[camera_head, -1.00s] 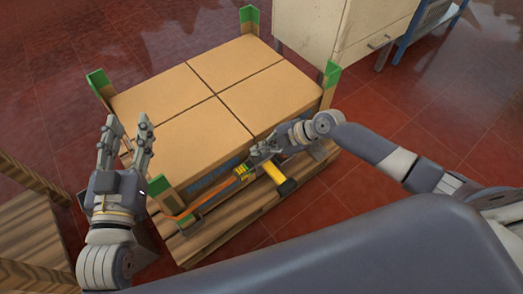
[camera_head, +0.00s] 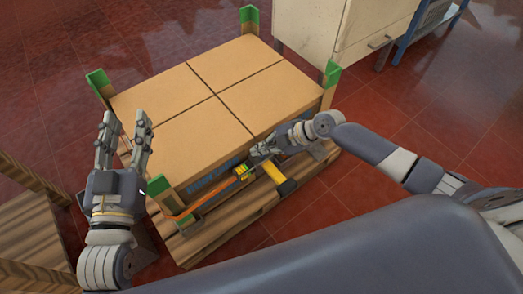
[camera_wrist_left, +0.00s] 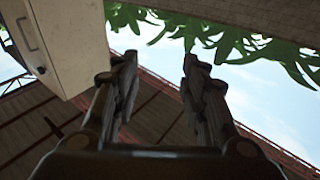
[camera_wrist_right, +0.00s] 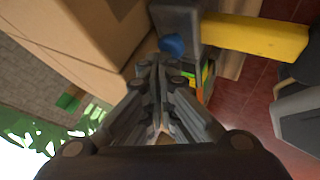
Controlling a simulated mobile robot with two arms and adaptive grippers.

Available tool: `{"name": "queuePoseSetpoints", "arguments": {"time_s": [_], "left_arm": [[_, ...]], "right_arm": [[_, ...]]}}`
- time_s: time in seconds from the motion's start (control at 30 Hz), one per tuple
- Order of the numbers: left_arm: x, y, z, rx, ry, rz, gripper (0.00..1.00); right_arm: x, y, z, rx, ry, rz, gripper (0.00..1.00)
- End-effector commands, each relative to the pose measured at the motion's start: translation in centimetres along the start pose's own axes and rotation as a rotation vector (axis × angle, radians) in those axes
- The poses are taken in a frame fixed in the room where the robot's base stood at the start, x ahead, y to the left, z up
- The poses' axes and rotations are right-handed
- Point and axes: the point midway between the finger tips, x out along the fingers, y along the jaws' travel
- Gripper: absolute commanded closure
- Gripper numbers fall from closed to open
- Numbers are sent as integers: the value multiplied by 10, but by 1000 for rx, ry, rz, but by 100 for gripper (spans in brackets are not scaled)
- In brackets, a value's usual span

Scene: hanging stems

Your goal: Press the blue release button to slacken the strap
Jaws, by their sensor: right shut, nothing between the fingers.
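The blue release button (camera_wrist_right: 173,45) is a round knob on a dark grey housing (camera_wrist_right: 180,20) in the right wrist view; in the head view I cannot make it out. A yellow handle (camera_wrist_right: 260,38) runs out from the housing; it also shows in the head view (camera_head: 283,183). An orange strap (camera_head: 183,216) runs along the pallet's near side. My right gripper (camera_wrist_right: 160,65) is shut and empty, its tips just short of the button in the picture; contact is unclear. It also shows in the head view (camera_head: 256,157). My left gripper (camera_head: 124,122) is open and empty, left of the boxes.
Cardboard boxes (camera_head: 187,93) with green corner protectors (camera_head: 249,16) stand on a wooden pallet (camera_head: 222,231). A cream cabinet (camera_head: 322,22) stands behind. A wooden frame (camera_head: 32,225) is at the left. The red floor is clear at the right.

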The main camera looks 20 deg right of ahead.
Motion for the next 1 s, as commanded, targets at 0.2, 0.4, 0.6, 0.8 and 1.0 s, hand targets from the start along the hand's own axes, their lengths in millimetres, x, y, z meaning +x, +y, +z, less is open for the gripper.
{"name": "queuePoseSetpoints", "arguments": {"time_s": [0.2,0.4,0.6,0.8,1.0], "left_arm": [[0,0,-2,0,10,1,60],[1,1,-5,-1,26,1,60],[1,1,-8,-1,38,2,60],[1,1,-9,-1,48,3,60],[1,2,-13,-2,65,3,60]], "right_arm": [[1,-1,1,0,-1,-1,100],[1,-1,1,0,-1,-2,100],[1,-2,1,0,-1,-2,100],[2,-2,2,0,-1,-2,100],[2,-2,2,0,-1,-2,100]]}}
